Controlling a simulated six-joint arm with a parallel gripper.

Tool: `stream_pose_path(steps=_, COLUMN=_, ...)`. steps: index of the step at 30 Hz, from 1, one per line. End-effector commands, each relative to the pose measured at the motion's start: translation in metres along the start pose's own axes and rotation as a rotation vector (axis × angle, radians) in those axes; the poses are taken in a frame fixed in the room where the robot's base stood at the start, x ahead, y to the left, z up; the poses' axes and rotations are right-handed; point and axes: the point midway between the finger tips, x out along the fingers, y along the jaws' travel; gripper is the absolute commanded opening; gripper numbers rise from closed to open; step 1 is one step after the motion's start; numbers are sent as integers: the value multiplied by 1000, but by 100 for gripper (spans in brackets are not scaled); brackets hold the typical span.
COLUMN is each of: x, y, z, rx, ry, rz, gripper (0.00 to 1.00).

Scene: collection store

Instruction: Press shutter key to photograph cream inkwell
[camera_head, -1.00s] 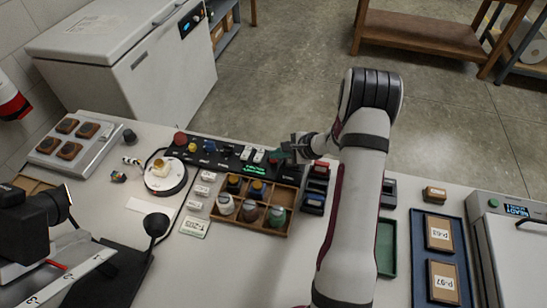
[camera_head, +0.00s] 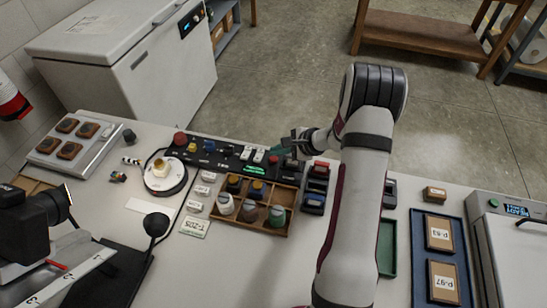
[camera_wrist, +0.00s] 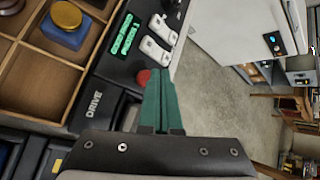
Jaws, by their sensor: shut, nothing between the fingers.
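The cream inkwell (camera_head: 161,166) with a yellowish top stands on the round white turntable (camera_head: 158,183) in the head view. A black camera (camera_head: 32,218) at the left faces it. The black control panel (camera_head: 226,156) runs behind, with coloured knobs, two white switches (camera_head: 246,153) and a green-lit display. My gripper (camera_head: 279,151) is shut and empty over the panel's right end. In the wrist view its green fingers (camera_wrist: 162,74) are beside a red button (camera_wrist: 143,76); contact cannot be told. The white switches (camera_wrist: 157,46) are beyond the fingertips. The shutter key is not clearly identifiable.
A wooden compartment tray (camera_head: 262,233) with several ink bottles stands in front of the panel. Dark blocks (camera_head: 314,203) are beside it. A blue tray (camera_head: 419,270) with labelled boxes is at the right. A black round-headed stand (camera_head: 156,224) is near the camera.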

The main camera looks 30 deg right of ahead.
Motion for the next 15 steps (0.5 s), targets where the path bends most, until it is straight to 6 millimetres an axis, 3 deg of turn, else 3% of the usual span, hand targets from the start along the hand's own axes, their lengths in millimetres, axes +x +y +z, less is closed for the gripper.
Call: stream_pose_path(steps=15, x=-30, y=-23, z=22, rx=-2, ry=0, rz=-1, gripper=0)
